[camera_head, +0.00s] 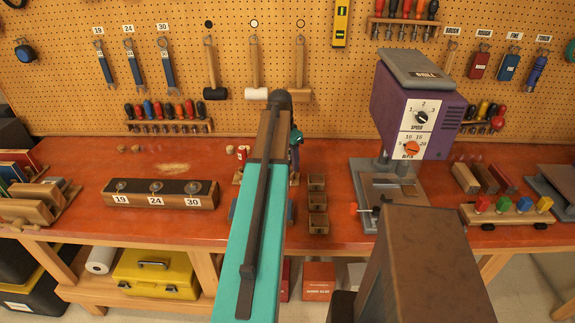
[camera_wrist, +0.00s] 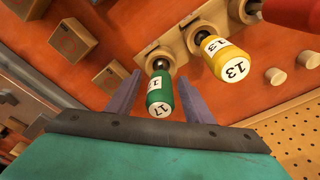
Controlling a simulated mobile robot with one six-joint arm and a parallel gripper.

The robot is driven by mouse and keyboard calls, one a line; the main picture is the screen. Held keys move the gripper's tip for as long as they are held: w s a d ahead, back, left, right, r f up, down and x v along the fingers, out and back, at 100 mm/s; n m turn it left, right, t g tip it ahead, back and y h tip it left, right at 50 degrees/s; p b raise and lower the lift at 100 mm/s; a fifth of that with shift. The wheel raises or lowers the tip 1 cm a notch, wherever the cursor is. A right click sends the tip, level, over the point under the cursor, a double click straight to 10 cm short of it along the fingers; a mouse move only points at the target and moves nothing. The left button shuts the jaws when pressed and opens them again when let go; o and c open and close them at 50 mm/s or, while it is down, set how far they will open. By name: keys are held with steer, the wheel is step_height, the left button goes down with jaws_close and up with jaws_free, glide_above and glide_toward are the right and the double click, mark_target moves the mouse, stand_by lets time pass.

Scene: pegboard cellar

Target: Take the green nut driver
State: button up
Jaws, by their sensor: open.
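The green nut driver (camera_wrist: 160,97), its white band marked 17, stands with its shank in a wooden holder (camera_wrist: 157,58) in the wrist view. My gripper (camera_wrist: 160,78) is open, with one grey finger on each side of the green handle. Gaps show between the fingers and the handle, so it is not gripped. A yellow nut driver (camera_wrist: 226,58) marked 13 stands just right of it, and part of a red handle (camera_wrist: 292,10) is at the upper right. In the head view my arm hides the green driver.
In the head view, a purple drill press (camera_head: 415,115) stands right of my arm and a socket block (camera_head: 160,195) stands left. The pegboard (camera_head: 180,50) with tools rises behind the orange bench (camera_head: 85,215).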

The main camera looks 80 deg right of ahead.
steer(key=shift+f, duration=0.15)
stand_by(0.4)
steer(key=c, duration=1.2)
